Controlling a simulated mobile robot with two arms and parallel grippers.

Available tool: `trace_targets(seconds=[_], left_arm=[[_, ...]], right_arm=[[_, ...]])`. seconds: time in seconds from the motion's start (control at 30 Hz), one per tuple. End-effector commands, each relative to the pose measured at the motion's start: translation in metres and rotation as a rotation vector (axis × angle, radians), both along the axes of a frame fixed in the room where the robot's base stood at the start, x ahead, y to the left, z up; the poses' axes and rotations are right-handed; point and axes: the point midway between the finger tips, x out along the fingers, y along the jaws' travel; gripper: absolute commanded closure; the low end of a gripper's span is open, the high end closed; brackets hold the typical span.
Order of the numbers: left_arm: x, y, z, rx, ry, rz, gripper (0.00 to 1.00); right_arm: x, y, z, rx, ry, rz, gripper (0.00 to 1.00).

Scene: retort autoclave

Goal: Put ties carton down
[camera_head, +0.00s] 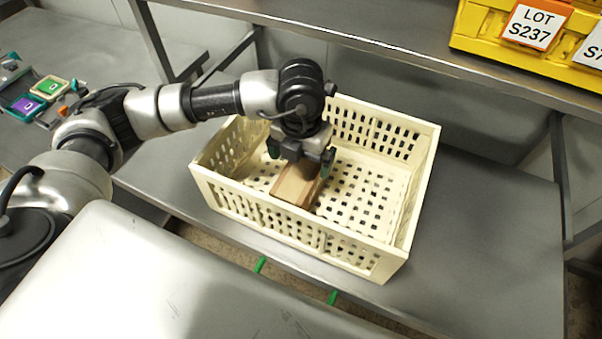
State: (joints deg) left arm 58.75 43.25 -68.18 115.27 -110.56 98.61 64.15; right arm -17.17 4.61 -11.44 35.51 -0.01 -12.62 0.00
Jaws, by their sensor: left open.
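The brown ties carton (293,187) sits inside the cream perforated crate (421,193), in its left part near the front wall. My left gripper (300,166) reaches down into the crate from above, with its dark fingers apart on either side over the carton. The gripper is open and hides the carton's far end. I cannot tell whether a finger touches the carton. My right gripper is not in view.
The crate stands on a grey metal table (490,235), and its right half is empty. A shelf (400,50) above holds a yellow bin (478,25) labelled LOT S237. Small coloured items, including a green one (49,87), lie at the far left.

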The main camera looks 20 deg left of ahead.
Motion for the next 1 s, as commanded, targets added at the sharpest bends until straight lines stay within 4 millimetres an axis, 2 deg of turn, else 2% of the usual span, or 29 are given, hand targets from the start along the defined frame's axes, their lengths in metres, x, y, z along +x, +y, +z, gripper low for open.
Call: trace_targets(seconds=[0.1,0.3,0.47,1.0], left_arm=[[0.001,0.0,0.022,-0.001,-0.004,0.0,0.0],[0.0,0.0,0.046,0.0,-0.001,-0.001,0.0],[0.0,0.0,0.051,0.0,0.001,-0.001,0.0],[0.0,0.0,0.051,0.0,0.001,0.0,0.0]], right_arm=[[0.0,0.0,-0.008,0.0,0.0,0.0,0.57],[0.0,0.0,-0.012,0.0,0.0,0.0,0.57],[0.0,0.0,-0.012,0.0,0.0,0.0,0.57],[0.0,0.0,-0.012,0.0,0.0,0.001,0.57]])
